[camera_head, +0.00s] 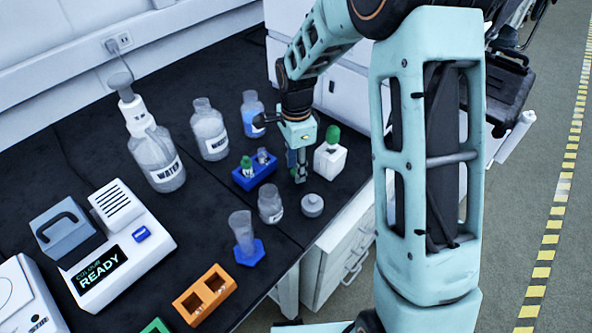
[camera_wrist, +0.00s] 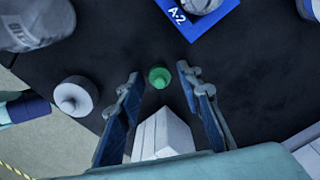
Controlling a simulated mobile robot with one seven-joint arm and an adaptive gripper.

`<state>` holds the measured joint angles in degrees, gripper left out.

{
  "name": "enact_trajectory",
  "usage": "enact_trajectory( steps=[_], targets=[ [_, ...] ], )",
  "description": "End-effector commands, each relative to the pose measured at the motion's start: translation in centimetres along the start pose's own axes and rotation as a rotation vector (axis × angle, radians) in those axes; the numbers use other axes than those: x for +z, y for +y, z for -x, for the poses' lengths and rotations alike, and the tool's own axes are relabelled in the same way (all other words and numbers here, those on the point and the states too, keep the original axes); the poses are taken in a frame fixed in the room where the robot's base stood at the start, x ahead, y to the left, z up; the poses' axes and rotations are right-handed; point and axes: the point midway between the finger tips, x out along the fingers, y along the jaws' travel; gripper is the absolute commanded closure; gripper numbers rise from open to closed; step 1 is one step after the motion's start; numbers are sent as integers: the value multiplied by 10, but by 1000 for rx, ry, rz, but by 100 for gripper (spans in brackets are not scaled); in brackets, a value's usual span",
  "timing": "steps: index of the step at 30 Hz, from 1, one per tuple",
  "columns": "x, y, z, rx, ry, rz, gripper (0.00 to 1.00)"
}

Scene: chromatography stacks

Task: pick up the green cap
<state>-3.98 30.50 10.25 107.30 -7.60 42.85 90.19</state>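The green cap (camera_wrist: 159,77) is a small round piece in the wrist view. It appears to lie on the dark bench top, between my two fingers with a gap on each side. My gripper (camera_wrist: 160,82) is open and empty, pointing down over it. In the head view my gripper (camera_head: 299,178) is low over the bench, between the blue vial rack (camera_head: 256,177) and a white block (camera_head: 329,161). I cannot make out this cap clearly there.
The white block also shows close below the cap in the wrist view (camera_wrist: 161,136). Bottles (camera_head: 209,131) stand behind; an orange rack (camera_head: 205,294) is at front left.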

Motion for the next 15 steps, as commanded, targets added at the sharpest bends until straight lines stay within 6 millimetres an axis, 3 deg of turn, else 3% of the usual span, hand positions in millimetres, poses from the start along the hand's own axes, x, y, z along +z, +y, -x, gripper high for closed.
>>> enact_trajectory(
  steps=[1,7,15],
  targets=[
    [0,0,0,0,0,0,67],
    [0,0,0,0,0,0,89],
    [0,0,1,0,0,0,90]
  ],
)
